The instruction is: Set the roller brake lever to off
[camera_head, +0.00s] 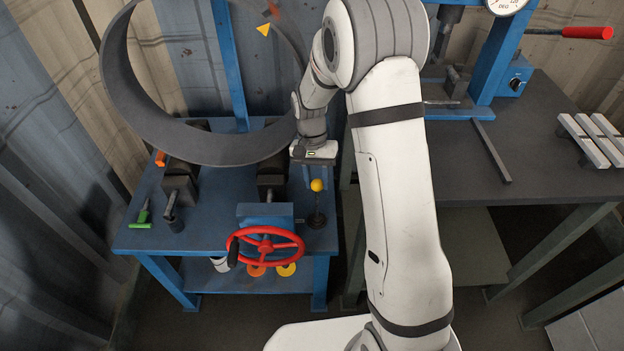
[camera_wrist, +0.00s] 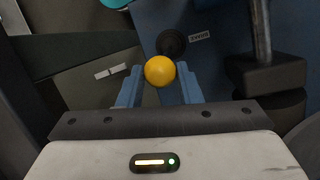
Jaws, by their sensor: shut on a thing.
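The roller brake lever has a yellow ball knob (camera_head: 316,185) on a thin dark rod, rising from a round black base (camera_head: 317,220) at the right front of the blue bench. The rod looks close to upright in the head view. My gripper (camera_head: 316,180) is above it, pointing down. In the wrist view the yellow knob (camera_wrist: 160,71) sits between the two blue fingertips of my gripper (camera_wrist: 160,84), which is shut on it. The black base (camera_wrist: 171,42) shows beyond the knob, beside a small label (camera_wrist: 199,36) too small to read. The knob hides most of the rod there.
A red handwheel (camera_head: 266,246) is on the bench front, left of the lever. A large grey ring (camera_head: 125,100) stands over the rollers. A green-handled tool (camera_head: 142,215) lies at bench left. A dark worktable (camera_head: 450,180) with a blue press is at right.

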